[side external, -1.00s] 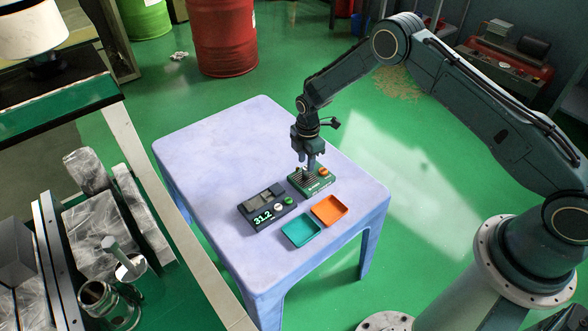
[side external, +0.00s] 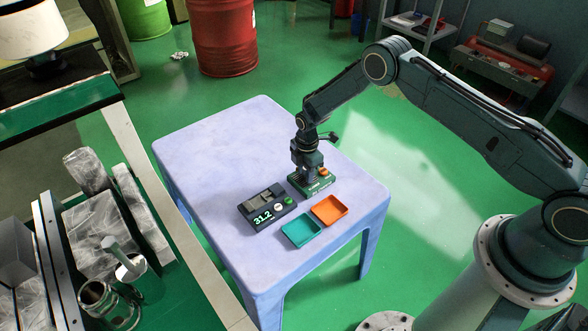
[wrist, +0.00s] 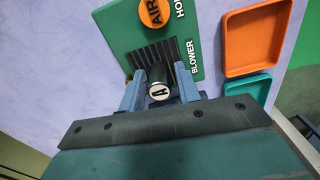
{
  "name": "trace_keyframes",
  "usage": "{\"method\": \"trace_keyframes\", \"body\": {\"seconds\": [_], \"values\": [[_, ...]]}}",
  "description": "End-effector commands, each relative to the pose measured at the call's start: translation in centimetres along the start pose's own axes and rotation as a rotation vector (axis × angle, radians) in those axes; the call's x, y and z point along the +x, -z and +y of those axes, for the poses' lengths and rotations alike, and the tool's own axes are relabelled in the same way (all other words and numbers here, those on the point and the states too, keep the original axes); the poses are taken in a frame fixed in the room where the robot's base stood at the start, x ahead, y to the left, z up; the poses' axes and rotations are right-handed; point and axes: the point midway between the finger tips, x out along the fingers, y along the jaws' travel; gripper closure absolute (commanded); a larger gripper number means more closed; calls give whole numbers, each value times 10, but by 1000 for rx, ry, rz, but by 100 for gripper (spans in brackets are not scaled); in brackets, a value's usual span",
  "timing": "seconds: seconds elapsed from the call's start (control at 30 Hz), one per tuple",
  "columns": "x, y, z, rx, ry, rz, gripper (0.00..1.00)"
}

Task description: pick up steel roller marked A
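The steel roller marked A (wrist: 159,91) shows in the wrist view, its pale round end with a black letter A facing the camera. It is at the slotted dark grille of the green blower unit (wrist: 190,50). My gripper (wrist: 159,78) has one finger on each side of the roller, with what look like narrow gaps beside it. In the side view my gripper (side external: 308,181) is lowered onto the green blower unit (side external: 325,183) and hides the roller there.
An orange tray (side external: 329,211) and a teal tray (side external: 301,232) lie in front of the unit. A dark box with a 31.2 display (side external: 263,216) stands to the left. The back of the pale table (side external: 225,140) is clear.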

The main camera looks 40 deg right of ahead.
Motion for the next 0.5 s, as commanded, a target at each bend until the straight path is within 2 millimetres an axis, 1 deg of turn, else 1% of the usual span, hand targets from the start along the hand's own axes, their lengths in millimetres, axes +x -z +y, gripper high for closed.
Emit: {"method": "trace_keyframes", "body": {"seconds": [0.27, 0.3, 0.43, 0.47, 0.5], "values": [[0, 0, 0, 0, 0, 0, 67], [0, 0, 0, 0, 0, 0, 69], [0, 0, 0, 0, 0, 0, 95], [0, 0, 0, 0, 0, 0, 100], [0, 0, 0, 0, 0, 0, 100]]}}
